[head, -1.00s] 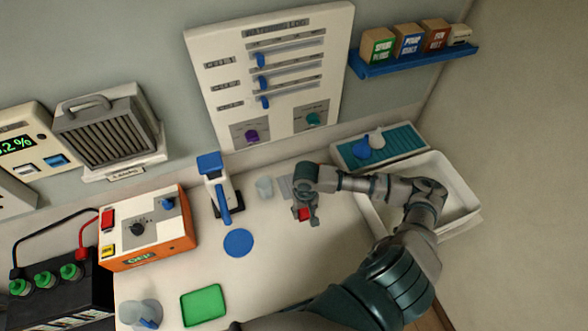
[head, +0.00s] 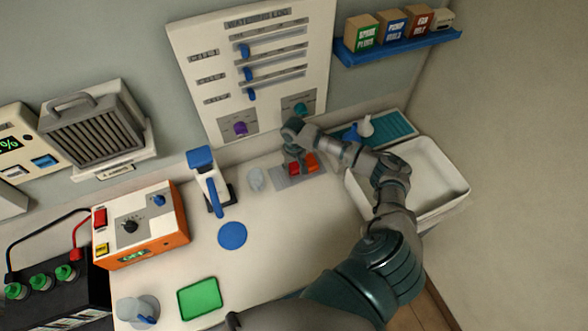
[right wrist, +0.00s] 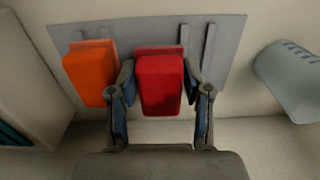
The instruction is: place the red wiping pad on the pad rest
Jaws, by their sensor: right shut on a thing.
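My right gripper (head: 297,158) is shut on the red wiping pad (head: 294,169). In the right wrist view the red pad (right wrist: 160,82) sits between the two fingers (right wrist: 159,92), over the grey pad rest (right wrist: 228,55). The pad rest (head: 284,183) lies flat on the counter below the panel, with thin raised bars on it. An orange pad (right wrist: 90,75) stands on the rest beside the red one; it also shows in the head view (head: 311,161). I cannot tell whether the red pad touches the rest. My left gripper is out of view.
A clear cup (head: 256,179) stands just left of the rest, with a blue-handled device (head: 209,182) beyond it. A white basin (head: 436,178) and a teal tray (head: 392,128) lie to the right. The front counter around the blue disc (head: 232,235) is mostly clear.

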